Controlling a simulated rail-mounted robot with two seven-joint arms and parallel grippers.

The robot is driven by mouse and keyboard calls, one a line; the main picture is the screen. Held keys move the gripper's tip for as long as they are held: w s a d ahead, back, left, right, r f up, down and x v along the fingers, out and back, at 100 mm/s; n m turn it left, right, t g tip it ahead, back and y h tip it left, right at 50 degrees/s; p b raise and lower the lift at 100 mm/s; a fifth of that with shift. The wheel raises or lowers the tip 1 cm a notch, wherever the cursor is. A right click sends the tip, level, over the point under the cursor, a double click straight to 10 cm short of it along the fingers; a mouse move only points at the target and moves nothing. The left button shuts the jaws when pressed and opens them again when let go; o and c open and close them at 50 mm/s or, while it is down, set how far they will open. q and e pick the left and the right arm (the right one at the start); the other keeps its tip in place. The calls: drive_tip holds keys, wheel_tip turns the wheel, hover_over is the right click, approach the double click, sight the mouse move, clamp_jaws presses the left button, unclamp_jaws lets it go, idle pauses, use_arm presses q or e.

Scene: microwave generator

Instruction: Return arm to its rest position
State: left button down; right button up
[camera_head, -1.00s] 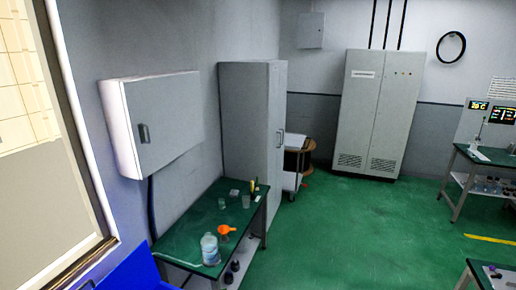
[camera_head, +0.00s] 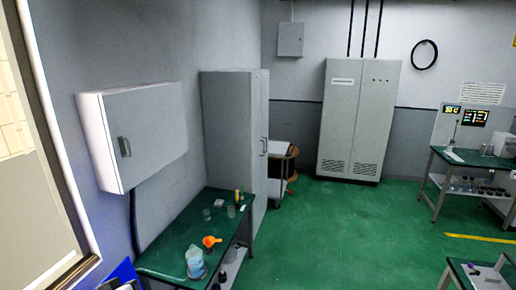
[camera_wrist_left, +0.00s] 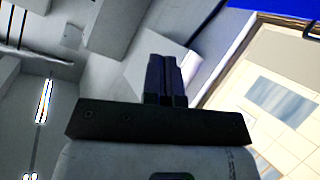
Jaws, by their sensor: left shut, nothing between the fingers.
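My left gripper (camera_wrist_left: 165,78) shows in the left wrist view, with its two dark fingers together and nothing between them. It points up past a wall and a pale box-like cabinet (camera_wrist_left: 158,48), clear of both as far as I can tell. In the head view I cannot make out its fingers; only small blue and white parts show at the bottom left edge. My right gripper is in neither view.
A green-topped table (camera_head: 180,232) at the left holds a clear bottle (camera_head: 195,262), an orange funnel-like piece (camera_head: 211,242) and small glassware. A wall cabinet (camera_head: 150,130) hangs above it. A tall cabinet (camera_head: 228,130) stands behind. The green floor (camera_head: 340,235) is open.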

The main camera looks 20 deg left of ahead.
use_arm(q)
drive_tip(key=s+d+f+m+g+h+p, duration=0.1)
drive_tip(key=s+d+f+m, duration=0.35)
drive_tip(key=d, duration=0.35)
drive_tip(key=s+d+f+m+g+h+p, duration=0.1)
drive_tip(key=s+d+f+m+h, duration=0.15)
drive_tip(key=s+d, duration=0.45)
drive_tip(key=s+d+f+m+g+p, duration=0.1)
drive_tip(key=s+d+f+g, duration=0.1)
drive_tip(key=s+f, duration=0.4)
drive_tip(key=s+d+f+m+g+p, duration=0.1)
drive_tip(key=s+f+g, duration=0.3)
drive_tip(key=s, duration=0.7)
wheel_tip(320, 180, down, 2)
drive_tip(key=shift+d+f+m, duration=0.2)
drive_tip(key=shift+d+m, duration=0.3)
drive_tip(key=shift+d, duration=0.05)
drive_tip(key=shift+s, duration=0.1)
